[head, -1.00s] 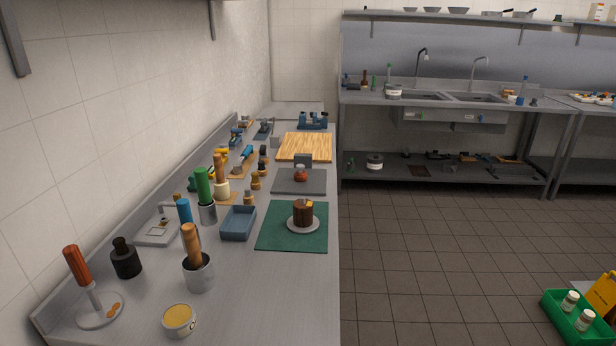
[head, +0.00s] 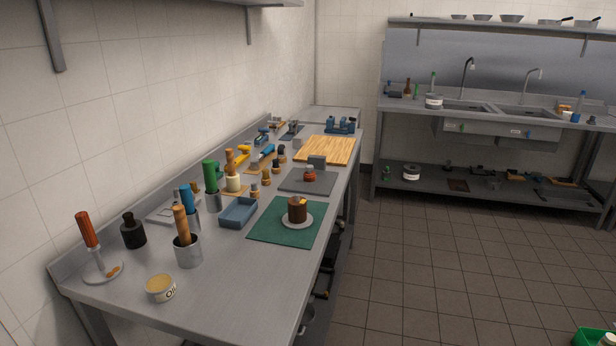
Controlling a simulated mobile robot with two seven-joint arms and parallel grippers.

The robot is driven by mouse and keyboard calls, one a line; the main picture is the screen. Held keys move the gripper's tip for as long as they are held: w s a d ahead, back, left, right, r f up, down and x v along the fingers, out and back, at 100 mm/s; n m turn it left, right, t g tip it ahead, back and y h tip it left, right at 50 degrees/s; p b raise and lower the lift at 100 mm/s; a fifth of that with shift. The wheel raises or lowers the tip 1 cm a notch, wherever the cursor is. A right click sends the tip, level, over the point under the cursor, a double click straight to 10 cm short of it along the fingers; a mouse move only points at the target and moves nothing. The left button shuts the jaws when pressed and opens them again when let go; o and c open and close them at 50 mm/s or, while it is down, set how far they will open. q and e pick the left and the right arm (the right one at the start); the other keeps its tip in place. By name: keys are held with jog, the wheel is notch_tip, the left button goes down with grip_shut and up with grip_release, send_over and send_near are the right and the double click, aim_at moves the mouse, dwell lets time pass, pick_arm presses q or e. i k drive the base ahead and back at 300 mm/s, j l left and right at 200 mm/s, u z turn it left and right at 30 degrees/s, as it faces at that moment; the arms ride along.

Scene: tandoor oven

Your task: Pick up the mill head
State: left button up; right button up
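I cannot tell for sure which small object is the mill head. Small turned brown pieces (head: 266,177) stand in the middle of the steel counter (head: 220,290), left of the grey mat, and may include it. A rounded red-brown piece (head: 309,174) sits on the grey mat (head: 298,184), in front of a dark grey block (head: 317,163). A dark brown cylinder (head: 297,211) with an orange piece on top stands on a white plate on the green mat (head: 268,229). Neither of my grippers is in view.
A blue-grey tray (head: 238,213), steel cups (head: 188,252) with handled tools, a black bottle (head: 133,232) and a labelled tub (head: 161,287) crowd the counter's left side. A wooden board (head: 326,150) lies farther back.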

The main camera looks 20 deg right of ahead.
aim_at(309, 176)
jog(key=l+u, duration=0.2)
jog(key=l, duration=0.25)
jog(key=k+l+u, duration=0.25)
jog(key=l, duration=0.15)
jog(key=i+l+u, duration=0.1)
jog(key=l+u, duration=0.35)
jog(key=l, duration=0.5)
jog(key=i+l+u, duration=0.15)
jog(key=l+u, duration=0.2)
jog(key=l, duration=0.5)
jog(key=i+l+u, duration=0.1)
jog(key=l+u, duration=0.3)
jog(key=l, duration=0.5)
